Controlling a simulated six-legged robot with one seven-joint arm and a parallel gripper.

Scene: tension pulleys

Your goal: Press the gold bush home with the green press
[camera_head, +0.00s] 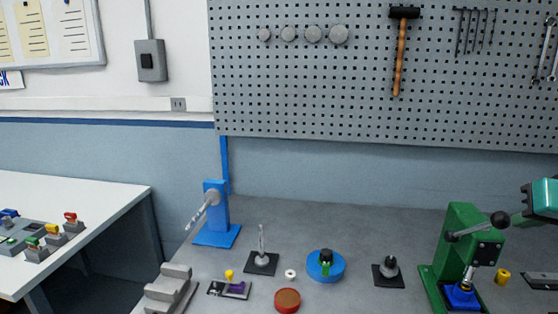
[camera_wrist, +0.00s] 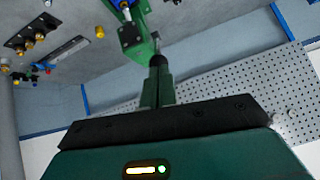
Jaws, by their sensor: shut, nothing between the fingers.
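The green press (camera_head: 456,250) stands at the right of the table. Its lever ends in a black knob (camera_head: 500,219) and points right and slightly up. A blue holder (camera_head: 462,299) sits under the ram, with a small gold part, apparently the gold bush (camera_head: 466,286), on it; the ram partly hides it. The press also shows in the wrist view (camera_wrist: 137,42). My gripper (camera_head: 517,219) is shut and empty, its fingertips right beside the knob; I cannot tell whether they touch. Its fingers (camera_wrist: 158,64) also show in the wrist view.
A yellow cylinder (camera_head: 502,277) stands just right of the press. A dark grey part on a black plate (camera_head: 389,271), a blue disc (camera_head: 326,266) and a red round pot (camera_head: 287,300) lie to its left. A blue stand (camera_head: 216,215) is farther left. The back of the table is clear.

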